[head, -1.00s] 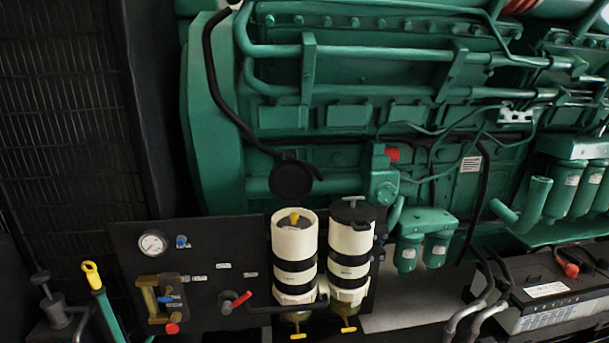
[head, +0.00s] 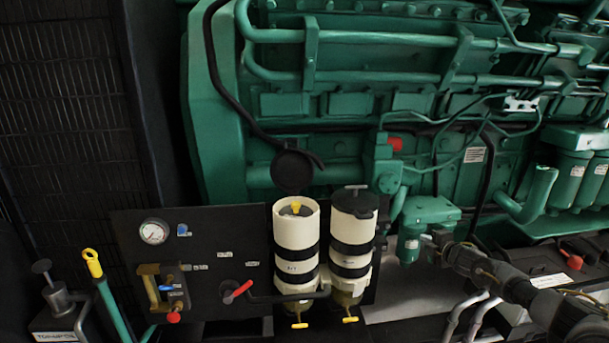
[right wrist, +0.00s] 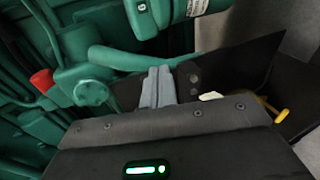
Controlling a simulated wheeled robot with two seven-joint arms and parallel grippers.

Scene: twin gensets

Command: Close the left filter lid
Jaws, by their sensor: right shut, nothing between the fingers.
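The left filter (head: 297,245) is a cream canister with black bands, its top open and a yellow piece showing inside. Its round black lid (head: 292,171) stands raised behind the rim, tilted up. The right filter (head: 351,240) beside it has its black lid (head: 354,201) down on top. My right gripper (head: 432,239) has come in from the right, just right of the right filter and in front of the small green filters. In the right wrist view its grey fingers (right wrist: 158,88) are together and empty. My left gripper is not in view.
A black panel with a gauge (head: 153,233) and a red-handled valve (head: 238,291) is to the left. A green engine block (head: 340,100) fills the back. A battery (head: 545,262) is partly behind my right arm.

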